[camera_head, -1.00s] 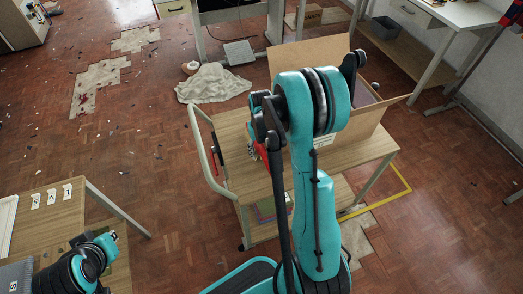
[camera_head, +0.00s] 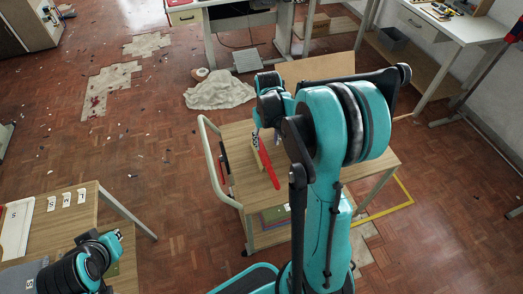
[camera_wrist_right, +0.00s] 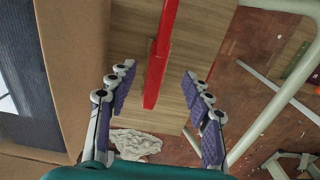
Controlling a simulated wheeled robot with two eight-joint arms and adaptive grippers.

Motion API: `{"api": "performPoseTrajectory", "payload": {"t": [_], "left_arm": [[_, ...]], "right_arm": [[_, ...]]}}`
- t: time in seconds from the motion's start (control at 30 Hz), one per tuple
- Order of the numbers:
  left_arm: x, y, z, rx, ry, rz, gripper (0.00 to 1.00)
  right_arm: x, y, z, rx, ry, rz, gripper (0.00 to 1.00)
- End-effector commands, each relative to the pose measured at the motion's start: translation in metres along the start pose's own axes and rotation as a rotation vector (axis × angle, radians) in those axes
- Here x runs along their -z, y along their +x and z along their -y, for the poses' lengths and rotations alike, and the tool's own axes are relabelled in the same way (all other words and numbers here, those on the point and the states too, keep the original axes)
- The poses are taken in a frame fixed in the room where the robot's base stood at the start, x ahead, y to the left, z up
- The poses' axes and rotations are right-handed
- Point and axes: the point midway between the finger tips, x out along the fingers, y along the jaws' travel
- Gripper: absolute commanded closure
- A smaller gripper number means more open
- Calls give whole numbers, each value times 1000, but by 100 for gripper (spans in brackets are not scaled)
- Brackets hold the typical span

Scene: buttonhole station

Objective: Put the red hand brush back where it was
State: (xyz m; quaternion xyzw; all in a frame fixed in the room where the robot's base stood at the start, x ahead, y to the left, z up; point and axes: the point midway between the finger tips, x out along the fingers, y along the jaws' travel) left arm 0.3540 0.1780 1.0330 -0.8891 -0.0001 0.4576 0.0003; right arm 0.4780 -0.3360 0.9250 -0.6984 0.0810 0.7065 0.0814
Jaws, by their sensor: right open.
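The red hand brush (camera_head: 268,168) is on the wooden top of the trolley (camera_head: 236,133), with a pale strip beside its red part. In the right wrist view, its long red bar (camera_wrist_right: 158,60) runs between the spread fingers of my right gripper (camera_wrist_right: 157,72), with a gap on either side. The right gripper (camera_head: 267,137) is open and empty over the trolley; my right arm hides part of the trolley top in the head view.
An open cardboard box (camera_head: 316,67) stands on the trolley, mostly behind my arm; its wall (camera_wrist_right: 75,60) is close left of the gripper. The trolley's pale handle rail (camera_head: 211,165) curves along its left side. A crumpled cloth (camera_head: 220,90) lies on the floor beyond.

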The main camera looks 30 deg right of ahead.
Motion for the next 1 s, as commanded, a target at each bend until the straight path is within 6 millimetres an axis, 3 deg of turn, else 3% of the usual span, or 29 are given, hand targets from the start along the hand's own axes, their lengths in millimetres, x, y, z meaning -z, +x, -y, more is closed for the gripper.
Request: {"api": "performPoseTrajectory", "payload": {"t": [0.17,0.3,0.43,0.7,1.0], "left_arm": [[0,0,0,0,0,0,100],[0,0,0,0,0,0,100],[0,0,0,0,0,0,100],[0,0,0,0,0,0,100],[0,0,0,0,0,0,100]], "right_arm": [[-22,-38,28,-7,-40,-98,49],[-55,-73,59,-6,-89,-229,49],[-88,-95,84,6,-133,-353,49],[-144,-107,116,51,-205,-564,49],[-159,-107,125,72,-223,-631,49]]}}
